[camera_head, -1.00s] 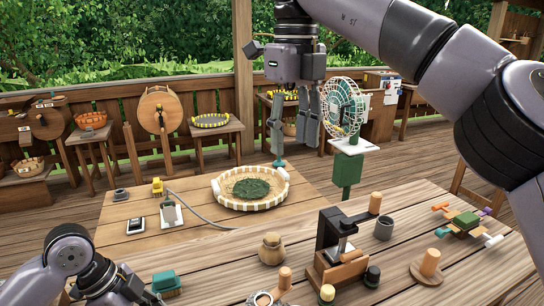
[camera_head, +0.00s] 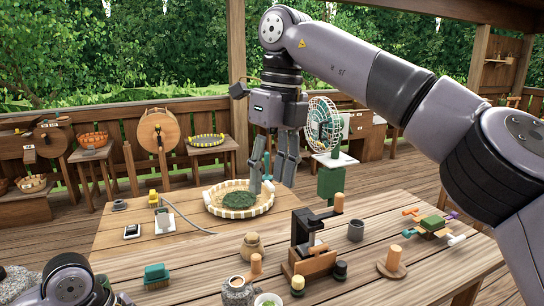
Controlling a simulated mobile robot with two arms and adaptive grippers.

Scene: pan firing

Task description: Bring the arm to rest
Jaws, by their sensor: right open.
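My right arm comes in from the right and arches over the table. Its gripper (camera_head: 274,185) hangs pointing down, with its fingers apart and nothing between them. In the picture it overlaps the far side of the round woven pan (camera_head: 213,208), which holds a dark green heap of leaves (camera_head: 240,200). I cannot tell how high the fingertips are above the pan. My left arm shows only as a joint at the bottom left corner; its gripper is out of view.
A green fan (camera_head: 323,125) on a green post stands right of the pan. The wooden table (camera_head: 190,255) holds a press (camera_head: 310,245), a jar (camera_head: 252,245), a teal brush (camera_head: 156,275), a dark cup (camera_head: 356,230) and a stone mill (camera_head: 238,290). Side tables stand behind.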

